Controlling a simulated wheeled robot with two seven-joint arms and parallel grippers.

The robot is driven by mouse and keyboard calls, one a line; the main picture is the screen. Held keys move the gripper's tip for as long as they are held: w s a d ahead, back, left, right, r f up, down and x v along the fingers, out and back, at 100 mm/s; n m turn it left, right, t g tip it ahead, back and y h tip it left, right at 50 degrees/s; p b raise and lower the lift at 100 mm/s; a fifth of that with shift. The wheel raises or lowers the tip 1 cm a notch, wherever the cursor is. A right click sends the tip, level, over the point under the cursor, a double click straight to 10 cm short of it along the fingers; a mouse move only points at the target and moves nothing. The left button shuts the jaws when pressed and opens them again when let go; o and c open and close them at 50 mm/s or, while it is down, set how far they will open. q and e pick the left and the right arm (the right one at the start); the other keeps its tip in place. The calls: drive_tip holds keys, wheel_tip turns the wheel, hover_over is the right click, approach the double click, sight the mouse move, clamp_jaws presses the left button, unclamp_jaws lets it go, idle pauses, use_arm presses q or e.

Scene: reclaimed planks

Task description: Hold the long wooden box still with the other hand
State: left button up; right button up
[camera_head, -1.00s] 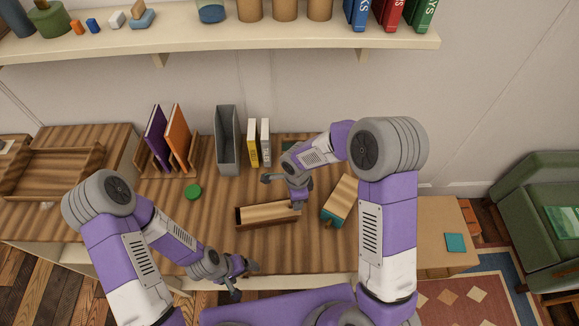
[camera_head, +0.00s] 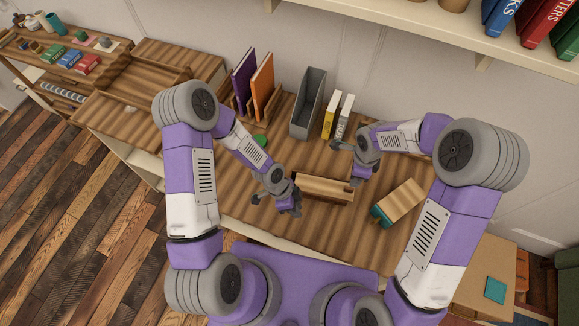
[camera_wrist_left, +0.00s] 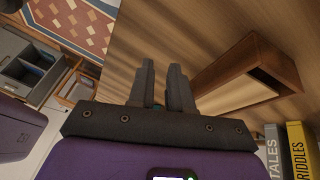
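The long wooden box (camera_head: 323,188) lies on the plank table, its open side showing, in the head view. It also shows at the right of the left wrist view (camera_wrist_left: 233,72). My left gripper (camera_head: 277,207) is just off the box's left end, fingers apart with nothing between them. The left wrist view shows the two fingers (camera_wrist_left: 164,82) with a gap, the box beside them and apart.
A wooden block with a teal end (camera_head: 399,204) lies right of the box. Behind stand a grey file holder (camera_head: 308,103), yellow (camera_head: 330,121) and white (camera_head: 345,116) books, and a rack with purple and orange (camera_head: 263,86) books. A green disc (camera_head: 260,140) lies behind my left arm.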

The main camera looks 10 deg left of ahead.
use_arm(q)
drive_tip(key=w+a+r+m+y, duration=0.1)
drive_tip(key=w+m, duration=0.2)
drive_tip(key=m, duration=0.3)
drive_tip(key=w+a+r+m+y, duration=0.2)
drive_tip(key=w+m, duration=0.2)
drive_tip(key=m, duration=0.3)
drive_tip(key=w+a+r+m+t+y, duration=0.1)
drive_tip(key=w+m, duration=0.3)
drive_tip(key=m, duration=0.3)
drive_tip(key=shift+w+a+r+y, duration=0.1)
drive_tip(key=shift+a+r+y, duration=0.2)
drive_tip(key=shift+r, duration=0.05)
drive_tip(key=shift+w+a+f+m, duration=0.1)
drive_tip(key=shift+w+m, duration=0.05)
drive_tip(key=shift+m, duration=0.15)
drive_tip(key=shift+f, duration=0.35)
wheel_tip(320, 180, down, 6)
drive_tip(key=shift+f, duration=0.25)
drive_tip(key=shift+c, duration=0.3)
clamp_jaws()
